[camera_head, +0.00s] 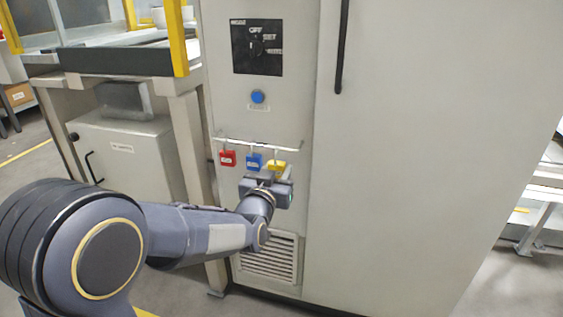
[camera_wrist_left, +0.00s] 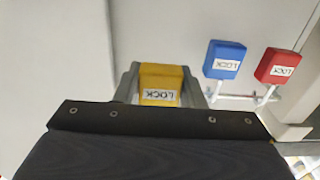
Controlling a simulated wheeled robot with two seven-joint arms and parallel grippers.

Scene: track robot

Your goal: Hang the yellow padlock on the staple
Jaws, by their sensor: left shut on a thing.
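The yellow padlock (camera_head: 277,165) is at the right end of a thin rail on the cabinet front. My left gripper (camera_head: 270,180) is shut on it from below and in front. In the left wrist view, the yellow padlock (camera_wrist_left: 161,83) sits between the two grey fingers, its LOCK label upside down. Its shackle is hidden there, and I cannot tell whether it is still around the rail. The black switch plate (camera_head: 256,47) is higher on the cabinet, with a dark knob; I cannot make out a staple on it. My right gripper is not in view.
A blue padlock (camera_head: 254,161) and a red padlock (camera_head: 227,158) hang left of the yellow one on the rail (camera_head: 235,140). A blue button (camera_head: 258,97) is above them. A long black door handle (camera_head: 342,45) stands at the right. A workbench (camera_head: 120,60) is at the left.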

